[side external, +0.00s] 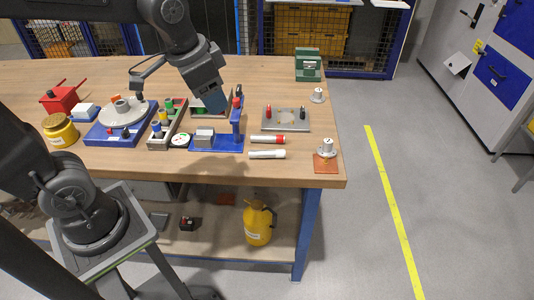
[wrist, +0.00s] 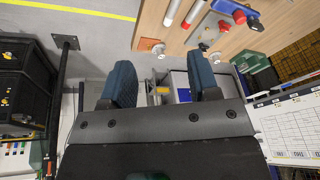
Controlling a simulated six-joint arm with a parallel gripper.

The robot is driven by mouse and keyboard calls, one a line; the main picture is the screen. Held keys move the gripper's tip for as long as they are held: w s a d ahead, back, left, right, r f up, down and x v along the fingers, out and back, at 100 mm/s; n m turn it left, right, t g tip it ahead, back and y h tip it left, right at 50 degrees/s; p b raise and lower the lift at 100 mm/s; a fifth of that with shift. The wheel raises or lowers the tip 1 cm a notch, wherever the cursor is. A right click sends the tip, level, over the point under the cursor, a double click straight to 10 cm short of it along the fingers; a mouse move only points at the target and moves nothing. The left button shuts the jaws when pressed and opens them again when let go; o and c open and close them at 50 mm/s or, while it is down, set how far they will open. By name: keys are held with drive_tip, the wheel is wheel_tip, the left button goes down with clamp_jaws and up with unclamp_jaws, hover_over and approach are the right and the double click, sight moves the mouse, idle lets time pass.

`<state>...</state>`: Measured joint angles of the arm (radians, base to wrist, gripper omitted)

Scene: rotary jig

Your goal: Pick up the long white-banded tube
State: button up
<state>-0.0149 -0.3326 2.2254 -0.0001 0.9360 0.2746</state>
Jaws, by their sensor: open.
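Two pale tubes lie side by side at the right part of the bench. The nearer one, a white-banded tube (side external: 267,154), has a white band towards its right end; it also shows at the top of the wrist view (wrist: 172,11). The other, a red-banded tube (side external: 267,139), lies just behind it and also shows in the wrist view (wrist: 194,13). My gripper (side external: 216,103) is above the bench, left of and behind both tubes, apart from them. In the wrist view my gripper (wrist: 161,78) has its blue fingers spread with nothing between them.
A blue clamp fixture (side external: 220,141) with an upright post stands left of the tubes. A grey plate (side external: 285,119) with red and black knobs lies behind them. A metal knob on an orange pad (side external: 326,167) sits to the right. A blue turntable base (side external: 120,132) is further left.

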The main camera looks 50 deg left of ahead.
drive_tip(key=w+f+m+g, duration=0.25)
drive_tip(key=w+f, duration=0.25)
drive_tip(key=w, duration=0.4)
drive_tip(key=m+g, duration=0.1)
drive_tip(key=m, duration=0.2)
hover_over(267, 151)
drive_tip(key=f, duration=1.4)
drive_tip(key=shift+s+a, duration=0.2)
drive_tip(key=shift+w+d+f, duration=0.1)
drive_tip(key=shift+w+f, duration=0.05)
drive_tip(key=shift+f, duration=1.35)
drive_tip(key=shift+w+d+f, duration=0.1)
drive_tip(key=shift+f, duration=1.35)
drive_tip(key=shift+c, duration=0.4)
clamp_jaws()
drive_tip(key=shift+r, duration=0.1)
